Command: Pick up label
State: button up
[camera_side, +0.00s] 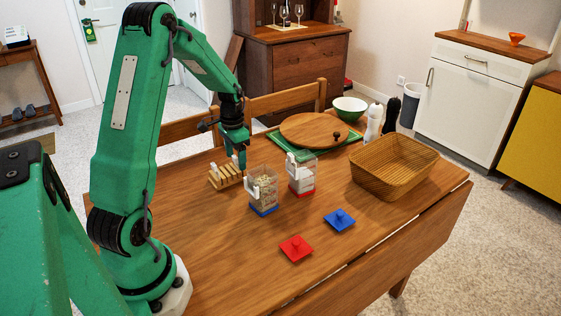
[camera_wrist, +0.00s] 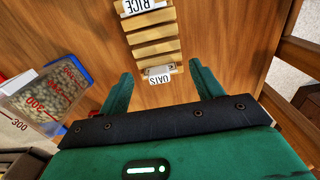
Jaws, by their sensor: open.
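A wooden slotted rack (camera_wrist: 155,35) stands on the table and holds two white labels. The label reading OATS (camera_wrist: 159,79) is at the rack's near end in the wrist view, and the label reading RICE (camera_wrist: 143,5) is at the far end, cut by the frame's edge. My gripper (camera_wrist: 161,69) is open, its green fingers on either side of the OATS end of the rack, with nothing held. In the side view my gripper (camera_side: 240,160) is at the right end of the rack (camera_side: 225,176); the height gap is hard to tell.
A clear container of oats (camera_side: 262,187) with a blue base stands close to my gripper. A red-based container (camera_side: 301,174) is beside it. Blue (camera_side: 340,219) and red (camera_side: 296,248) lids lie in front. A wicker basket (camera_side: 393,168) and round board (camera_side: 314,131) are farther off.

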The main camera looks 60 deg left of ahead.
jog(key=shift+f, duration=0.35)
jog(key=c, duration=1)
